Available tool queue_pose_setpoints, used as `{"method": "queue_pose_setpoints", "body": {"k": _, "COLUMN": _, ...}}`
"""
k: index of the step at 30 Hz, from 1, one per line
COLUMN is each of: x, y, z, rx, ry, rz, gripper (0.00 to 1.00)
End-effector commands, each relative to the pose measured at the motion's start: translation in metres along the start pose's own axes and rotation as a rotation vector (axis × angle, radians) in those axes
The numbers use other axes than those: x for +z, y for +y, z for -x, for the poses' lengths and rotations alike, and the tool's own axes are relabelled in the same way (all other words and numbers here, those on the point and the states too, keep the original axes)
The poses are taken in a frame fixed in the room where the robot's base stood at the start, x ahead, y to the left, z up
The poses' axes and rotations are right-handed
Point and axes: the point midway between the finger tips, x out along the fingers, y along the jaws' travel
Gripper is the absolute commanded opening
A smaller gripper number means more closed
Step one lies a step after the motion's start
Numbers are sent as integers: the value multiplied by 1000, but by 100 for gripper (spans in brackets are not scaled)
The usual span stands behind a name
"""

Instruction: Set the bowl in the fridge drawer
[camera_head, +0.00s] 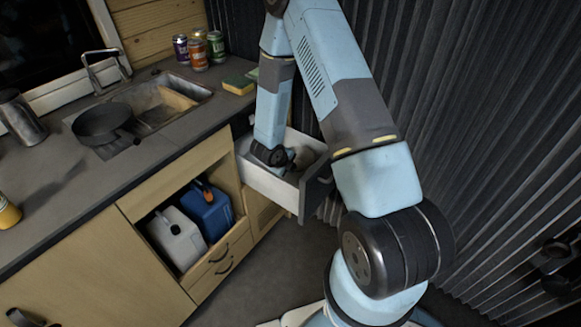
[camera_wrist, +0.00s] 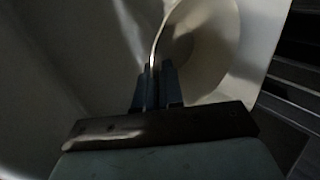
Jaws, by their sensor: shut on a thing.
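The fridge drawer (camera_head: 268,186) is pulled out from the counter's right end, with white walls and a dark front. My gripper (camera_head: 284,166) reaches down inside it. In the wrist view my gripper (camera_wrist: 154,75) is shut on the rim of the bowl (camera_wrist: 205,60), a pale, cream-coloured round bowl. The drawer's pale wall (camera_wrist: 268,50) stands right of the bowl in the wrist view.
A sink (camera_head: 160,100) with a dark pan (camera_head: 100,122) is in the counter. Several cans (camera_head: 198,52) and a sponge (camera_head: 239,84) stand at the back. White (camera_head: 176,238) and blue (camera_head: 208,210) jugs fill an open cubby. A corrugated wall (camera_head: 490,130) is close on the right.

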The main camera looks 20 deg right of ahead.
Motion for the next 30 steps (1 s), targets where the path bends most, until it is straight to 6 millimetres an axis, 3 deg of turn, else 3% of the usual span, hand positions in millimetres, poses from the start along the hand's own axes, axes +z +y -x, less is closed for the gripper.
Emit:
{"method": "queue_pose_setpoints", "body": {"k": 3, "x": 0, "y": 0, "z": -1, "rx": -1, "ry": 0, "rz": 0, "gripper": 0}}
{"method": "queue_pose_setpoints", "body": {"k": 4, "x": 0, "y": 1, "z": -1, "rx": 0, "ry": 0, "rz": 0, "gripper": 8}}
{"method": "queue_pose_setpoints", "body": {"k": 12, "x": 0, "y": 1, "z": 0, "rx": 0, "ry": -1, "rz": 1, "gripper": 33}}
{"method": "queue_pose_setpoints", "body": {"k": 23, "x": 1, "y": -3, "z": 5, "rx": 0, "ry": -2, "rz": 0, "gripper": 33}}
{"method": "queue_pose_setpoints", "body": {"k": 30, "x": 2, "y": -6, "z": 38, "rx": -2, "ry": -4, "rz": 2, "gripper": 33}}
